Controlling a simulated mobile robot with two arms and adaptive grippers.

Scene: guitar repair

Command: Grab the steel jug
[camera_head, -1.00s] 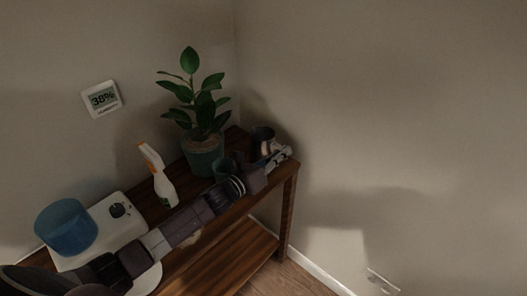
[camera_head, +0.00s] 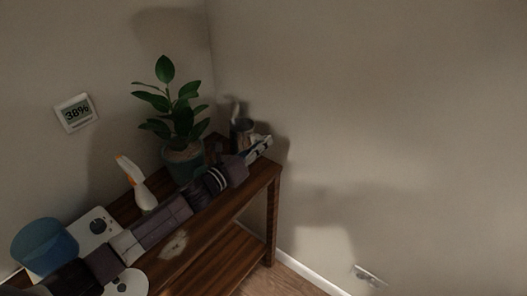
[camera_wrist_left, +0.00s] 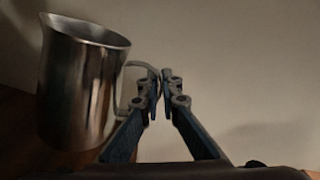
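The steel jug (camera_head: 240,128) is a small metal pitcher at the far right end of the wooden table, near the wall corner. It shows large and shiny at the left of the left wrist view (camera_wrist_left: 80,85), roughly upright, its handle reaching toward my fingers. My left gripper (camera_head: 262,146) is beside the jug on its right. In the left wrist view its fingertips (camera_wrist_left: 161,88) are close together at the outer part of the handle, shut on it. The jug looks raised off the tabletop; its base is hidden in the head view. My right gripper is not in view.
A potted plant (camera_head: 182,165) stands just left of the jug. Walls rise behind; the floor to the right is clear.

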